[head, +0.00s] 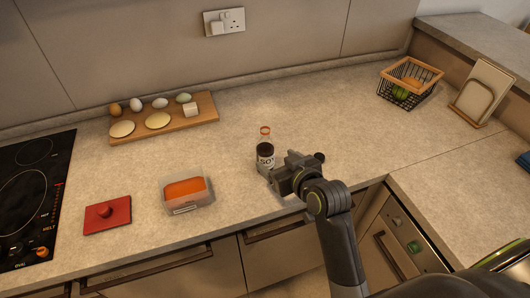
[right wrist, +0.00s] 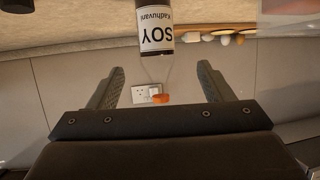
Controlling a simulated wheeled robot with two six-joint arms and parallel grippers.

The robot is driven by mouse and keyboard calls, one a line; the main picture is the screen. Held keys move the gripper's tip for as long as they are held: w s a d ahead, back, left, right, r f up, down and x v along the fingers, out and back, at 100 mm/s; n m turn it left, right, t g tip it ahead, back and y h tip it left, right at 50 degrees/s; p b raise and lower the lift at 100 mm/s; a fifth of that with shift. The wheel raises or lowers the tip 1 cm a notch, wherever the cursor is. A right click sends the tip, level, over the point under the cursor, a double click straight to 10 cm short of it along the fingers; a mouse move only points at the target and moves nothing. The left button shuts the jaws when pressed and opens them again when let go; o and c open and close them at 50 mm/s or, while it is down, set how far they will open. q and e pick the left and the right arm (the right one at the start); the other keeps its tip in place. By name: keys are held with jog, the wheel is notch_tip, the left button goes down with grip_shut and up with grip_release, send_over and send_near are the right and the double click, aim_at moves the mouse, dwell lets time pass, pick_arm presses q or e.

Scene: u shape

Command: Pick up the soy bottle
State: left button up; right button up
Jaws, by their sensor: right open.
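The soy bottle (head: 265,153) stands upright on the counter, with dark contents, a white label and an orange-red cap. My right gripper (head: 276,181) is just in front and to the right of its base in the head view. In the right wrist view the bottle (right wrist: 156,34) appears upside down, its neck and cap seen between the two open fingers (right wrist: 159,70). The jaws are empty and I see no contact with the bottle. Its base is cut off in the wrist view. My left gripper is not in view.
To the left are an orange-filled container (head: 187,207), a red lid (head: 107,226) and a hob (head: 32,190). A wooden board (head: 207,112) with eggs and other food lies behind. A wire basket (head: 407,98) and a rack (head: 470,113) stand far right. Counter around the bottle is clear.

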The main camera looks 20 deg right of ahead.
aim_at(269, 153)
jog(key=x, duration=0.3)
jog(key=shift+w+f, duration=0.1)
jog(key=shift+w, duration=0.15)
jog(key=shift+w+f+p, duration=0.2)
jog(key=shift+w+p, duration=0.4)
jog(key=shift+w, duration=0.15)
jog(key=shift+p+x, duration=0.4)
jog(key=shift+x, duration=1.5)
jog(key=shift+s+f, duration=0.1)
jog(key=shift+c, duration=0.3)
